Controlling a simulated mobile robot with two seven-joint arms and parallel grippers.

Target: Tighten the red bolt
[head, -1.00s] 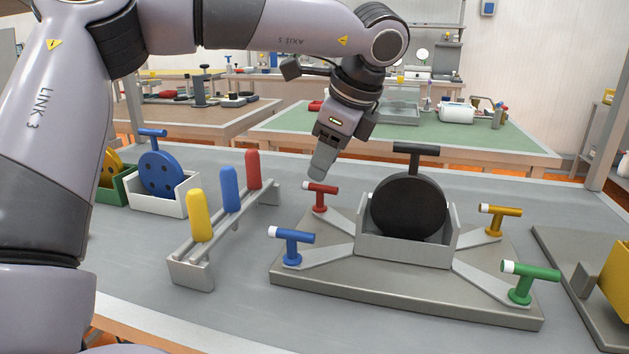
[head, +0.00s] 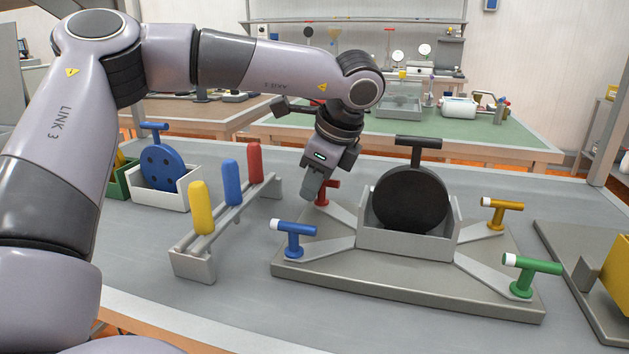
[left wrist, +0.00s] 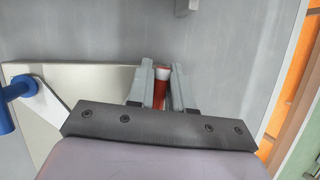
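The red bolt (head: 326,193) with its T-handle stands at the back left arm of the grey fixture plate (head: 400,284). My left gripper (head: 314,196) is down at the red handle in the head view and covers its left part. In the left wrist view the red handle (left wrist: 160,90) with a white end lies between the two fingers (left wrist: 163,88), very close to both. I cannot tell whether they press on it. My right gripper is not in view.
A black disc (head: 409,205) stands in a grey holder mid-plate. Blue (head: 294,240), yellow (head: 502,212) and green (head: 525,272) bolts stand at the other corners. A rack of yellow, blue and red pegs (head: 232,196) is to the left.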

